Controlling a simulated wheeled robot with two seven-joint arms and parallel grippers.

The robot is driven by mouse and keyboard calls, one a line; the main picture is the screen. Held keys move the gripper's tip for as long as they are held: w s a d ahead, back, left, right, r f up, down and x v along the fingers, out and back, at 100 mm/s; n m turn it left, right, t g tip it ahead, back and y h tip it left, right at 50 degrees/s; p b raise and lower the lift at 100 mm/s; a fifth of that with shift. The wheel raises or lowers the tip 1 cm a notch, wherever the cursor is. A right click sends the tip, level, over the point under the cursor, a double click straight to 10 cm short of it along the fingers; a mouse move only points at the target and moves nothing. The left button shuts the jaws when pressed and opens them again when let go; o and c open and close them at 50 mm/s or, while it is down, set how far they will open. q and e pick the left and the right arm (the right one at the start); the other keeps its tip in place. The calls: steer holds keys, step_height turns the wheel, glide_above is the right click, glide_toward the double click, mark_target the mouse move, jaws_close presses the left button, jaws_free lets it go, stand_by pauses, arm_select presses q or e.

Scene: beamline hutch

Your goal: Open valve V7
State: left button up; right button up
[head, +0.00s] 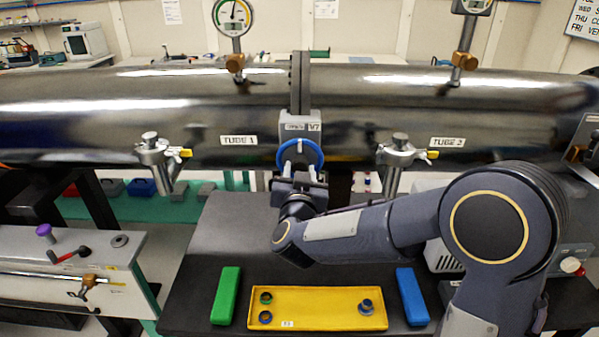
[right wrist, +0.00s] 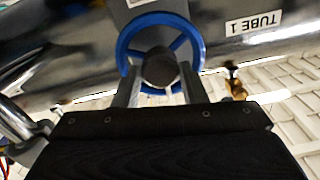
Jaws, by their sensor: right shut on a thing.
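Valve V7 has a grey body (head: 300,127) labelled V7, set on the large steel tube between the TUBE 1 and TUBE 2 labels. Its blue handwheel (head: 318,153) faces me, and it also shows as a blue spoked ring (right wrist: 199,44) with a dark round hub (right wrist: 160,68) in the right wrist view. My right gripper (head: 299,178) is at the handwheel. Its two fingers (right wrist: 158,88) stand on either side of the hub and are shut on the handwheel. The exact contact is partly hidden. My left gripper is not in view.
The steel tube (head: 200,105) spans the whole width. Side valves with yellow tags (head: 160,150) (head: 400,152) flank the handwheel. Below, a dark bench (head: 237,210) carries a yellow tray (head: 315,295) with rings, a green block (head: 226,295) and a blue block (head: 411,296).

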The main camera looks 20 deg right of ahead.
steer(key=shift+f, duration=0.15)
steer(key=o, duration=1)
steer(key=b+v, duration=0.1)
steer(key=v, duration=0.7)
steer(key=shift+b, duration=0.4)
steer(key=shift+w, duration=0.1)
steer(key=s+d+f+n+g+y, duration=0.1)
steer(key=s+d+f+g+y, duration=0.1)
steer(key=s, duration=0.7)
steer(key=s+d+f+n+g+y, duration=0.1)
steer(key=s+f+g+y, duration=0.3)
steer(key=s, duration=0.5)
steer(key=s+d+f+n+g+y, duration=0.1)
steer(key=s+d+f+g+y, duration=0.1)
steer(key=s+f+g, duration=0.3)
steer(key=shift+s+d+f+g+y, duration=0.1)
steer(key=shift+s+d+g+y, duration=0.1)
steer(key=shift+s, duration=0.5)
steer(key=shift+s+d+f+g+y, duration=0.1)
steer(key=shift+s+d+f, duration=0.1)
steer(key=shift+s, duration=0.45)
steer(key=shift+s+d+f+g+y, duration=0.1)
steer(key=shift+s+d, duration=0.1)
steer(key=shift+s, duration=0.5)
